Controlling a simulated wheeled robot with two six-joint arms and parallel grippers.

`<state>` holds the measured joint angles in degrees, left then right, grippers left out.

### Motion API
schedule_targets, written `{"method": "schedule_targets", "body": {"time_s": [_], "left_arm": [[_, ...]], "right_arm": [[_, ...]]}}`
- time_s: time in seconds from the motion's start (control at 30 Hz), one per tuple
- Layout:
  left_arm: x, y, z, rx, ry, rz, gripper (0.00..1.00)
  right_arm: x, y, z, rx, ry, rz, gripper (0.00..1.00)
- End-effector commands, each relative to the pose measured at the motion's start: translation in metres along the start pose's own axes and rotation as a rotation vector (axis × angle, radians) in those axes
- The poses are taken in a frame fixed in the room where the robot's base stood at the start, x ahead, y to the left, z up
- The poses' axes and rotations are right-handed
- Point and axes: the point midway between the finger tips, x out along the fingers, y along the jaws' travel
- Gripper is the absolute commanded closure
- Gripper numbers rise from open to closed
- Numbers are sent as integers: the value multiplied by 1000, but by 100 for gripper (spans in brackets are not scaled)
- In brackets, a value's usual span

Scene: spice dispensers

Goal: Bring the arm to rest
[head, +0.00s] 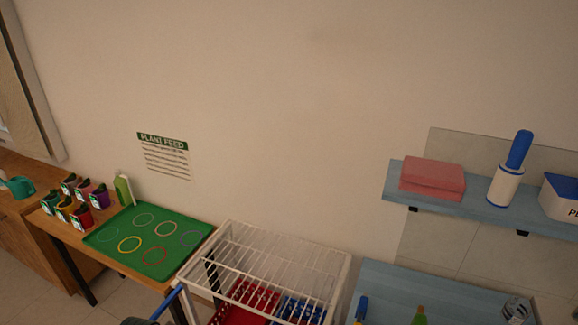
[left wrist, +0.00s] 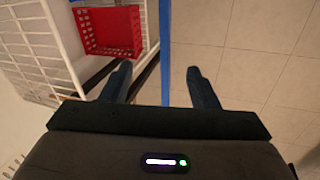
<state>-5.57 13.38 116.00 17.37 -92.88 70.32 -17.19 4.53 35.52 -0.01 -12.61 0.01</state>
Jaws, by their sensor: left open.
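My left gripper (left wrist: 159,72) shows in the left wrist view with its two dark fingers spread apart. It is open and holds nothing. A blue bar (left wrist: 165,40) lies beyond the fingertips, seen through the gap between them; I cannot tell how far away it is. My right gripper is in neither view.
A white wire cart (head: 285,255) holds red and blue baskets; its white side (left wrist: 35,45) and a red basket (left wrist: 108,32) appear left of my fingers. A green mat (head: 110,238) with coloured rings lies on the left table. A blue shelf (head: 480,206) is at right. Tiled floor (left wrist: 240,65) is clear.

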Motion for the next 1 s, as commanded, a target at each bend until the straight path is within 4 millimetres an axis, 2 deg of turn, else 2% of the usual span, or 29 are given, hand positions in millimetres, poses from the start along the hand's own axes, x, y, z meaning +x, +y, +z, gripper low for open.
{"method": "schedule_targets", "body": {"time_s": [0.2,0.3,0.5,0.87,1.0], "left_arm": [[-22,-57,43,452,47,-28,45],[-35,-77,57,640,68,-44,45],[-57,-103,73,894,94,-75,45],[-91,-135,92,1215,118,-131,45],[-48,-139,86,1212,107,-139,45]], "right_arm": [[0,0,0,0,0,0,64],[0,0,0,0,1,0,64],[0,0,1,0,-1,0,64],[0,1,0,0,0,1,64],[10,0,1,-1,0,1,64]]}}
